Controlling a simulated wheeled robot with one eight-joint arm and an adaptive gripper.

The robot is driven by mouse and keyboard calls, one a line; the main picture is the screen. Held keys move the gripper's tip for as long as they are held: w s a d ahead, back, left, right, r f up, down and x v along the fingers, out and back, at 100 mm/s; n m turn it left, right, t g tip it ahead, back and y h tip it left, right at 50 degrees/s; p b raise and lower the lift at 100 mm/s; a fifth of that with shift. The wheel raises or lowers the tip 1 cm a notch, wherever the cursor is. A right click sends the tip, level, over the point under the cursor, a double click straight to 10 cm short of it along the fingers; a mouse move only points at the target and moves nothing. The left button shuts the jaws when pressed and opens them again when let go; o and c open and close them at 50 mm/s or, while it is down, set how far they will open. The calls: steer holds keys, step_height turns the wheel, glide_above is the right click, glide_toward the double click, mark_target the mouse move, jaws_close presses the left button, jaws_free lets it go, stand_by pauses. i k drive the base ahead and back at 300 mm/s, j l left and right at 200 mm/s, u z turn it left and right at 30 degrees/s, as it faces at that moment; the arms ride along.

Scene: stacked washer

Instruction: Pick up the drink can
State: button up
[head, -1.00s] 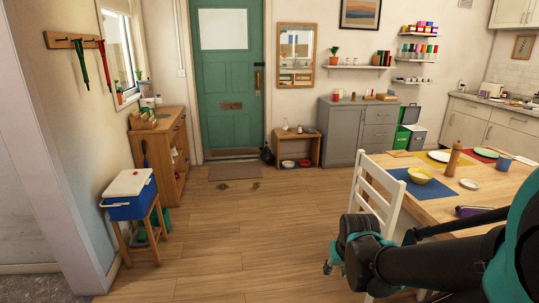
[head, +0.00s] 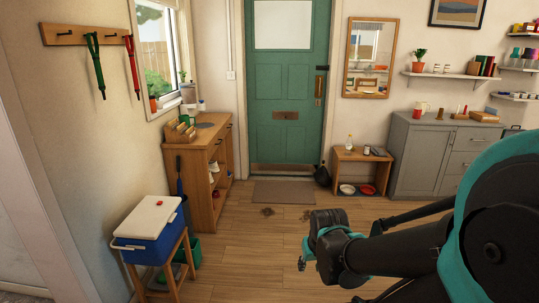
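I cannot make out a drink can for certain. A small pale cylinder (head: 366,150) stands on the low wooden bench (head: 347,156) right of the door, beside a clear bottle (head: 349,143); it is too small to identify. Another upright grey cylinder (head: 188,94) is on the wooden cabinet at the left, also unclear. My gripper (head: 304,254) is at the end of my dark arm, low in the middle of the view, over the floor and well short of the bench. Its fingers are small and seen from behind, so their opening is hidden. Nothing shows in it.
A blue cooler (head: 152,236) with a white lid sits on a wooden stool at the left. The wooden cabinet (head: 201,178) stands behind it. A green door (head: 287,85) is ahead, with a doormat (head: 283,192). A grey cabinet (head: 436,160) is at the right.

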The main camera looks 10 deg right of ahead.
mark_target(366, 150)
steer(key=i+z, duration=0.15)
steer(key=i, duration=0.8)
steer(key=i+j+z, duration=0.15)
steer(key=i, duration=0.75)
steer(key=i+z, duration=0.2)
steer(key=i, duration=0.45)
steer(key=i+z, duration=0.25)
steer(key=i, duration=0.35)
steer(key=i+j+z, duration=0.2)
steer(key=i, duration=0.45)
steer(key=i+z, duration=0.3)
steer(key=i, duration=0.35)
steer(key=i+j+z, duration=0.25)
steer(key=i, duration=0.4)
